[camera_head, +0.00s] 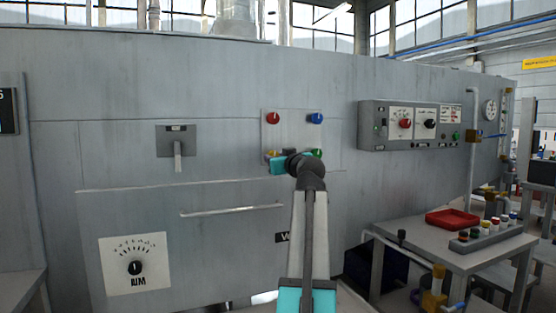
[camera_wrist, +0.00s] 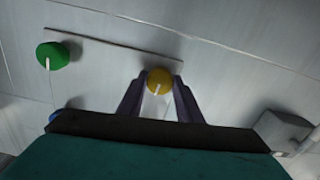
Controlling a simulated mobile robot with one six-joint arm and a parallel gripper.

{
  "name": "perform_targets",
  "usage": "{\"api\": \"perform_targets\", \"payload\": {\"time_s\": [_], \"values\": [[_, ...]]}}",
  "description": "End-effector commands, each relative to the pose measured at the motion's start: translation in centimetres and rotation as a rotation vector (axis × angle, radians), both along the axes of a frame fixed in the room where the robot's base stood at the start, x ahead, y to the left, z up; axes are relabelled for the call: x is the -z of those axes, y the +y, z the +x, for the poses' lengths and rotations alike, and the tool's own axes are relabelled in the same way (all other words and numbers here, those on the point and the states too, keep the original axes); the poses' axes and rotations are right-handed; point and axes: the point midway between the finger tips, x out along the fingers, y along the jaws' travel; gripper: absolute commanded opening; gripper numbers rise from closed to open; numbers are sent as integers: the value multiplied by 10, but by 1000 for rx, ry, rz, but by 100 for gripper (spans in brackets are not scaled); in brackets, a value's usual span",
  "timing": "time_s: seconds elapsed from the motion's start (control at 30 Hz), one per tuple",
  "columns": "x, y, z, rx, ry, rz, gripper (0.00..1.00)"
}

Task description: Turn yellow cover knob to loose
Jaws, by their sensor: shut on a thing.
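The yellow cover knob (camera_wrist: 159,81) is round with a white mark and sits on a pale panel on the grey machine wall. In the wrist view my gripper (camera_wrist: 160,92) has one finger on each side of it and is shut on it. The white mark points down and slightly left in that view. In the head view a small part of the yellow knob (camera_head: 271,154) shows at the lower left of the panel. My teal and dark wrist covers the rest of it and hides the fingers there.
The same panel carries a red knob (camera_head: 273,118), a blue knob (camera_head: 316,118) and a green knob (camera_head: 318,154). A grey lever (camera_head: 177,153) is to the left and a control box (camera_head: 417,126) to the right. A table (camera_head: 462,252) with a red tray (camera_head: 453,218) stands at the right.

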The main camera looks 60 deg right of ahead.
Motion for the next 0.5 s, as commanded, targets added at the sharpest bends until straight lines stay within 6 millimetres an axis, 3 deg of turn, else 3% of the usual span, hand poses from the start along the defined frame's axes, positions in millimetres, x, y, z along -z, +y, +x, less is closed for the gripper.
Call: {"api": "perform_targets", "payload": {"time_s": [0.07,0.1,0.17,0.5], "values": [[5,-1,-1,1,9,4,10],[5,-1,-1,1,9,4,39],[4,-1,-1,1,7,4,49],[1,0,-1,0,1,2,51]]}}
